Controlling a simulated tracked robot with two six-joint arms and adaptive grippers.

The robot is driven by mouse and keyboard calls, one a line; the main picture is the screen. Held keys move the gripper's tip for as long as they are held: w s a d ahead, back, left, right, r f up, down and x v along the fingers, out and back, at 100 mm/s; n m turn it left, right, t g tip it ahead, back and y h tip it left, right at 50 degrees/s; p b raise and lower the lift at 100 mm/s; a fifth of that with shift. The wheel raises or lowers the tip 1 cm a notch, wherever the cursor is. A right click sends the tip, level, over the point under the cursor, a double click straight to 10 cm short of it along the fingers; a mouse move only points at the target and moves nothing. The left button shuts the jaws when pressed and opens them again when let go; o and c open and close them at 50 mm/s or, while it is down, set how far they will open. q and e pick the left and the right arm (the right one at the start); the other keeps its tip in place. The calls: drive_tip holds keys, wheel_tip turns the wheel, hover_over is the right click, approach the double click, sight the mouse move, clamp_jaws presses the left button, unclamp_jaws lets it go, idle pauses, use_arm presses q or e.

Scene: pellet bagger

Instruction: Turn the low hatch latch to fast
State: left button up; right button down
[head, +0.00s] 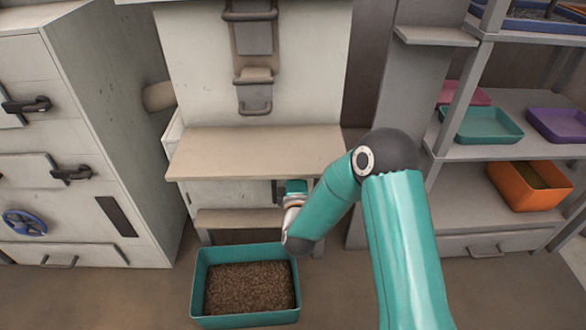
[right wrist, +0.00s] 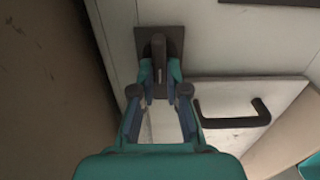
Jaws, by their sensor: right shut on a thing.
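The low hatch latch (right wrist: 158,47) is a dark lever on a dark square plate, at the top of the right wrist view. Its lever runs up and down in that picture. My right gripper (right wrist: 161,82) is shut on the lever, one finger on each side of it. In the head view my right arm reaches under the bench shelf, and the gripper is mostly hidden there by my arm. The pale low hatch (right wrist: 245,112) with a dark pull handle (right wrist: 232,114) is beside the latch. My left gripper is not in view.
A teal bin of brown pellets (head: 248,254) stands on the floor below my right wrist. The bench shelf (head: 255,152) overhangs the hatch area. A grey cabinet (head: 75,135) stands at left, and a rack with trays (head: 510,150) at right.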

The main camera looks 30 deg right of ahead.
drive_tip(key=shift+w+a, duration=0.1)
drive_tip(key=shift+a, duration=0.15)
drive_tip(key=c, duration=1.2)
unclamp_jaws()
drive_tip(key=shift+f, duration=0.1)
drive_tip(key=shift+d, duration=0.1)
drive_tip(key=v, duration=1.2)
drive_tip(key=shift+d, duration=0.1)
